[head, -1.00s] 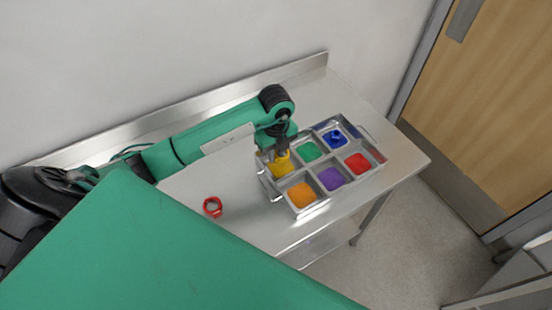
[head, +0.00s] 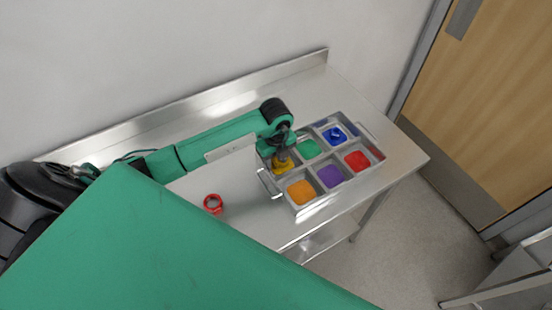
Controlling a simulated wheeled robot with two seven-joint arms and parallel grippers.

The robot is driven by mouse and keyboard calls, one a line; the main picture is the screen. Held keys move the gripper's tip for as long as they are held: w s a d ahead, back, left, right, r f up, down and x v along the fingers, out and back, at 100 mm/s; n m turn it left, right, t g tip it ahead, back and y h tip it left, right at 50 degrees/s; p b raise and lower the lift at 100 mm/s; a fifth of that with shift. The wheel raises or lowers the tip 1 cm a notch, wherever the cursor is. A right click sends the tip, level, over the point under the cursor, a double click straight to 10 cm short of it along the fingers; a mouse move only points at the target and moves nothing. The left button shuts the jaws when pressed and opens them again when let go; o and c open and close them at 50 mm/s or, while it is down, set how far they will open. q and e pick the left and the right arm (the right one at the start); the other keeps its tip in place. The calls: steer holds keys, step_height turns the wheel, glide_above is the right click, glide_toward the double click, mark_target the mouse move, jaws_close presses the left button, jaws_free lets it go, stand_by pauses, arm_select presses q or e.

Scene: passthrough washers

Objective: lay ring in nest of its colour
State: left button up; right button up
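A red ring (head: 213,204) lies on the metal table, left of a metal tray (head: 301,213) with nests of several colours. The red nest (head: 357,160) is at the tray's right side and looks empty. A blue ring sits in the blue nest (head: 335,134) at the back. My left gripper (head: 283,163) points down at the yellow nest (head: 287,170). Its fingertips are too small and dark to tell open from shut, and I cannot tell whether a yellow ring is between them. My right gripper is out of view.
The green (head: 309,149), orange (head: 301,193) and purple (head: 331,177) nests look empty. The tray has wire handles (head: 267,184). A raised metal edge (head: 190,113) runs along the wall. The table (head: 245,222) is clear around the red ring.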

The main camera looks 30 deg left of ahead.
mark_target(276, 162)
arm_select(q)
steer(key=shift+r, duration=0.1)
step_height(276, 162, up, 12)
steer(key=b, duration=0.3)
steer(key=shift+b, duration=0.35)
stand_by(0.3)
